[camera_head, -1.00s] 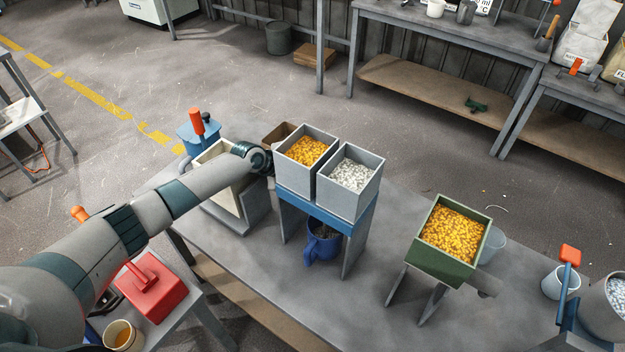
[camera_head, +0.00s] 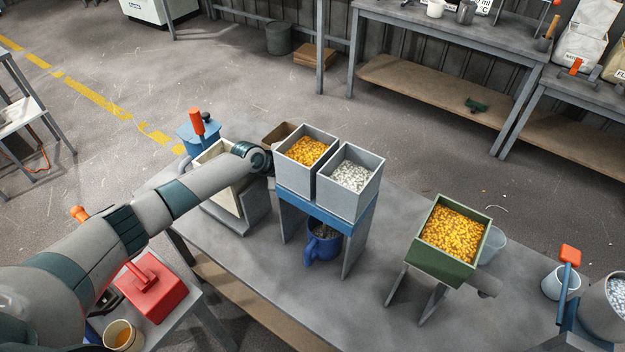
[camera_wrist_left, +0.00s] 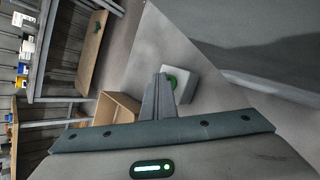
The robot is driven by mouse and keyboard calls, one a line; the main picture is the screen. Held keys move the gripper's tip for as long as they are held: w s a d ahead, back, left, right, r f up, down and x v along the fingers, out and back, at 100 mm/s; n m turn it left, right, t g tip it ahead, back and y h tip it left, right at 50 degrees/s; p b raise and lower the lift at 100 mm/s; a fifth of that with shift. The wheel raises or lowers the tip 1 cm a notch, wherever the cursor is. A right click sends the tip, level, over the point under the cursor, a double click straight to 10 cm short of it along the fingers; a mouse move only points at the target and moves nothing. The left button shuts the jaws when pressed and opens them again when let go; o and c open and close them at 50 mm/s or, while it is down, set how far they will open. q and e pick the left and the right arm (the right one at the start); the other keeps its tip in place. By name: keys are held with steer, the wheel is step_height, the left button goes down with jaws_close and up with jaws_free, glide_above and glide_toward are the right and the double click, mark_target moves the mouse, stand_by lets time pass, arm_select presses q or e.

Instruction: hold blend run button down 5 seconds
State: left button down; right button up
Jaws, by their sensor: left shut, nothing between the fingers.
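A green button (camera_wrist_left: 172,82) sits on a small pale box (camera_wrist_left: 187,86) in the left wrist view. My left gripper (camera_wrist_left: 163,79) is shut and empty, with its fingertips at the green button and partly covering it. The fingers overlap the button in this view; I cannot tell how far it is pressed. In the head view my left wrist (camera_head: 252,157) reaches in beside the blue stand (camera_head: 325,214), and the fingers and button are hidden. No label on the button can be read. My right gripper is not in view.
Two grey bins, one with yellow grains (camera_head: 306,150) and one with white grains (camera_head: 350,175), top the stand beside my wrist. A blue mug (camera_head: 320,242) stands beneath. An open brown box (camera_wrist_left: 119,112) is near my fingers. A green hopper (camera_head: 450,240) stands right.

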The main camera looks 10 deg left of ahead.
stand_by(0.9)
arm_select(q)
steer(key=shift+r+p, duration=0.95)
steer(key=shift+p, duration=0.3)
step_height(320, 180, up, 5)
steer(key=p, duration=0.5)
steer(key=shift+s, duration=0.1)
stand_by(0.4)
